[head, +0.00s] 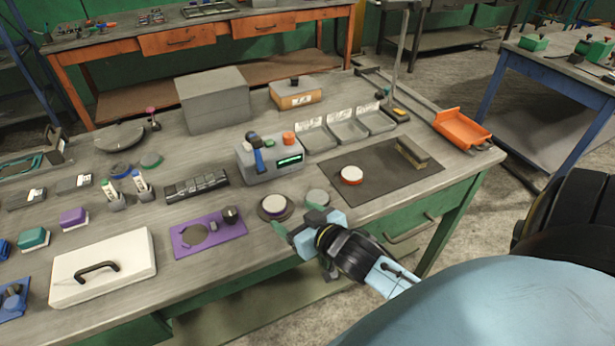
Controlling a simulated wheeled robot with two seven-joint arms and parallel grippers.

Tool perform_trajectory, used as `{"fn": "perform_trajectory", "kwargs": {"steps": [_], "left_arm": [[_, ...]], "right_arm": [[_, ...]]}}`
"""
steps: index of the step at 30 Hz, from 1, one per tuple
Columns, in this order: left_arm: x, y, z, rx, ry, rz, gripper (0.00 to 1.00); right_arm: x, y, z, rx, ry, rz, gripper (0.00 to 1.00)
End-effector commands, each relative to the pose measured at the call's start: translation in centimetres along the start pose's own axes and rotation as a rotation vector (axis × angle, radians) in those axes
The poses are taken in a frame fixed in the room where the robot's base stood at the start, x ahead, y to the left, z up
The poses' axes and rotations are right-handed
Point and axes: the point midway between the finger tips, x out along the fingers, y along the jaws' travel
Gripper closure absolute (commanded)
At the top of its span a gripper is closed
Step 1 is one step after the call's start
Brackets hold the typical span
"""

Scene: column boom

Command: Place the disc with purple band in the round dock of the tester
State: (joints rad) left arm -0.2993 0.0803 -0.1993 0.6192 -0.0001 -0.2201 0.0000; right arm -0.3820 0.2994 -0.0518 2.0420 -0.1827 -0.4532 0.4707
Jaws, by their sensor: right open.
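A disc with a pale top and a dark, purplish band (275,205) sits near the front edge of the bench, on or in a dark round base; I cannot tell which. The grey tester box (268,160) with a green lit display stands behind it. I cannot clearly tell which round recess is its dock. My right gripper (297,218) is open and empty, just in front of the disc, its fingers apart and pointing toward the bench. My left gripper is out of view.
A purple plate (230,230) with a round recess and dark knob lies left. A red-banded disc (351,175) is on a dark mat (385,185). Grey trays (348,130), a white case (125,265) and an orange tray (462,128) surround the area.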

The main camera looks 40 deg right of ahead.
Motion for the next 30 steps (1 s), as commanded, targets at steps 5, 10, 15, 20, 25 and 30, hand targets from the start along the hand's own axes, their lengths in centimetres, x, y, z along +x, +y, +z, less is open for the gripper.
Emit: {"fn": "perform_trajectory", "kwargs": {"steps": [5,10,15,20,25,30], "left_arm": [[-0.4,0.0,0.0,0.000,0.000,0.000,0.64],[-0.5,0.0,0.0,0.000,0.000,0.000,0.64],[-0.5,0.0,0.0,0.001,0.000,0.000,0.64],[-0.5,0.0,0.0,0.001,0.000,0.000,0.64],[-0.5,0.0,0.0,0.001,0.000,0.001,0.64],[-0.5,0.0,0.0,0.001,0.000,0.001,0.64]], "right_arm": [[-3.0,0.0,0.0,0.000,-0.002,0.001,0.25],[-4.3,0.0,0.0,-0.001,0.000,0.001,0.25],[-4.6,0.1,-0.1,-0.001,0.001,0.001,0.25],[-4.5,0.0,0.0,-0.001,0.001,0.001,0.25],[-4.7,-0.1,0.7,-0.003,-0.037,0.010,0.25],[-5.3,-0.8,3.5,-0.021,-0.195,0.037,0.25]]}}
